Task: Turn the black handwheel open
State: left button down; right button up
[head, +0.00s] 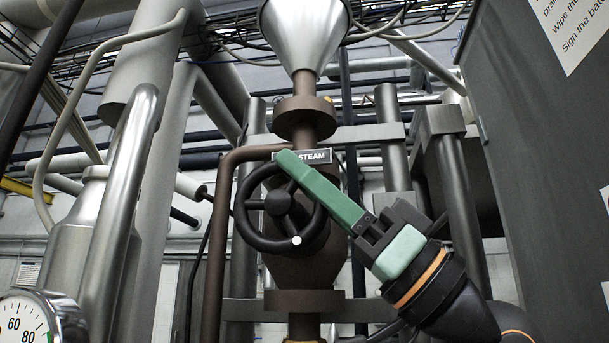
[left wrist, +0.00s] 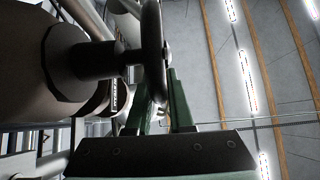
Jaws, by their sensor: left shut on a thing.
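The black handwheel (head: 278,203) faces me in the head view, on a brown valve body (head: 305,268) beneath a black STEAM plate (head: 318,156). A white dot sits at the lower right of its rim. My left gripper (head: 290,158) reaches in from the lower right, its green fingers at the wheel's upper right rim. In the left wrist view the handwheel (left wrist: 153,40) shows edge-on, its rim passing between the fingers of my left gripper (left wrist: 157,90). The gripper is shut on the rim. Part of the rim is hidden behind the fingers. My right gripper is not in view.
A brown pipe (head: 218,250) bends closely around the wheel's left side. A silver funnel-shaped vessel (head: 305,35) sits above the valve. A dark cabinet (head: 525,130) with a paper notice stands at the right. A round gauge (head: 35,318) is at the lower left.

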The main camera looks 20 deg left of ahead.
pick_arm(q)
jog(key=shift+r+t, duration=0.1)
jog(key=shift+t, duration=0.2)
jog(key=shift+s+a+r+h, duration=0.1)
jog(key=shift+r+h, duration=0.05)
jog(key=shift+h, duration=0.55)
jog(key=shift+a+r+t+h, duration=0.1)
jog(key=shift+a+t+h, duration=0.1)
jog(key=shift+h, duration=0.45)
jog(key=shift+a+r+t+h, duration=0.1)
jog(key=shift+a+t+h, duration=0.1)
jog(key=shift+h, duration=0.45)
jog(key=c, duration=0.8)
grip_release()
jog(key=shift+f, duration=0.1)
